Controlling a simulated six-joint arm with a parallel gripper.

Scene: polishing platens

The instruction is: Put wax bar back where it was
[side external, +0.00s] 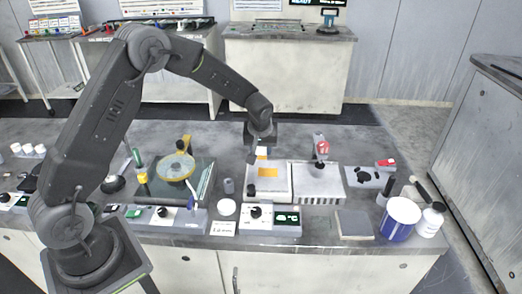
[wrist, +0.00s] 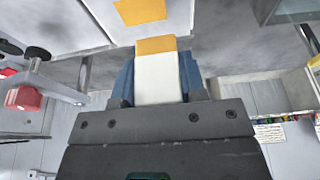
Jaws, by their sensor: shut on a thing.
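The wax bar (wrist: 158,82) is a white block with an orange end, held between the blue-grey fingers of my gripper (wrist: 158,72) in the wrist view. In the side external view its orange and white end (side external: 262,152) shows just below my gripper (side external: 260,147). My gripper is shut on the bar above the back of a white-topped platen unit (side external: 254,184). An orange patch (side external: 267,172) lies on that white top and also shows in the wrist view (wrist: 140,11). The bar appears apart from the patch. Part of the bar is hidden by the fingers.
A second unit (side external: 319,184) with a red-topped arm (side external: 321,147) stands close on the right. A grey cylinder (side external: 228,186), white tub (side external: 227,207) and grey pad (side external: 354,225) are nearby. Bare bench lies behind the units.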

